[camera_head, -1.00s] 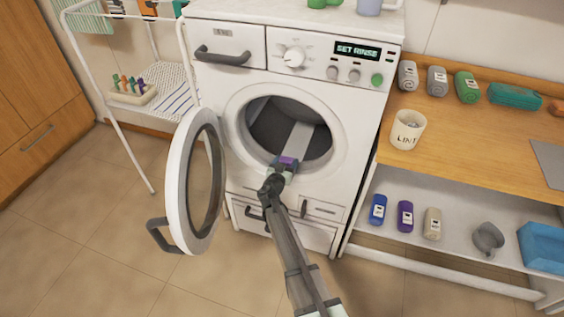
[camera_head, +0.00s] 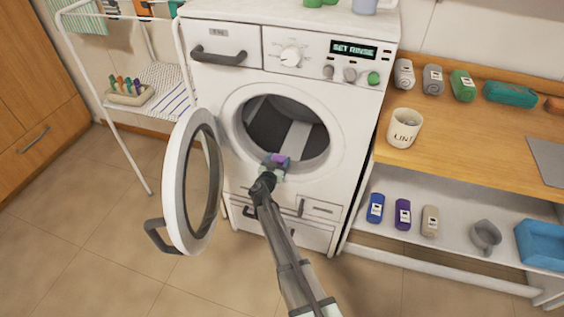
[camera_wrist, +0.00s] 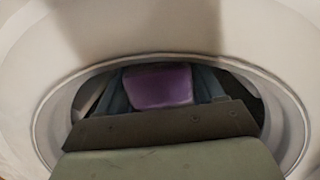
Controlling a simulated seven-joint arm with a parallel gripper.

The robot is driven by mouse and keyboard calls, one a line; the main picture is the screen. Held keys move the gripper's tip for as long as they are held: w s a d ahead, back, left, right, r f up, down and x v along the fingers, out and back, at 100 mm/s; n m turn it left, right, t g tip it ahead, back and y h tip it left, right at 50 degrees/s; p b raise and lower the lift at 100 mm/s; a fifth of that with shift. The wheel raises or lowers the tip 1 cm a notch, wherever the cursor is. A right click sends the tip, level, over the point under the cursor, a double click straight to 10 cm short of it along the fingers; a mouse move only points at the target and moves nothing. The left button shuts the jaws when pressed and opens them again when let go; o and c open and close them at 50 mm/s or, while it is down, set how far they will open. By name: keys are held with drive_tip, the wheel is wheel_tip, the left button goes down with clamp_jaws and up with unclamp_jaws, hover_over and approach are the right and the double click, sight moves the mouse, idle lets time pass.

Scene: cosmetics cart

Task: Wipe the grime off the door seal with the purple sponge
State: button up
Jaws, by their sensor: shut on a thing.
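The purple sponge (camera_head: 281,159) is held in my gripper (camera_head: 275,162) at the lower left edge of the washer's round opening. In the wrist view the sponge (camera_wrist: 160,87) sits between the two fingers, in front of the dark drum. The door seal (camera_head: 318,157) is the ring around the opening; it also shows in the wrist view (camera_wrist: 292,118). I cannot make out grime on it. Whether the sponge touches the seal is unclear. My gripper covers part of the lower rim.
The washer door (camera_head: 190,182) hangs open, left of my arm. A drying rack (camera_head: 150,95) stands further left. At right, a wooden counter (camera_head: 470,130) holds bottles and a lint cup (camera_head: 404,128), with more bottles on the shelf below. The floor in front is clear.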

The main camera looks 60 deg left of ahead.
drive_tip(key=shift+w+d, duration=1.35)
drive_tip(key=shift+d, duration=0.05)
drive_tip(key=shift+s+a+r, duration=0.1)
drive_tip(key=shift+s+a, duration=1.35)
drive_tip(key=shift+a, duration=0.05)
drive_tip(key=shift+w+d, duration=0.7)
drive_tip(key=shift+d, duration=0.05)
drive_tip(key=shift+w+d, duration=0.7)
drive_tip(key=shift+s+a+f, duration=0.2)
drive_tip(key=shift+s+a, duration=0.55)
drive_tip(key=shift+a, duration=0.05)
drive_tip(key=shift+s+a+f, duration=0.15)
drive_tip(key=shift+s+a, duration=0.6)
drive_tip(key=shift+w+d, duration=1.65)
drive_tip(key=shift+r, duration=0.15)
drive_tip(key=shift+s+a+r, duration=0.1)
drive_tip(key=shift+r, duration=1.45)
drive_tip(key=shift+s+a+r, duration=0.1)
drive_tip(key=shift+r, duration=1.4)
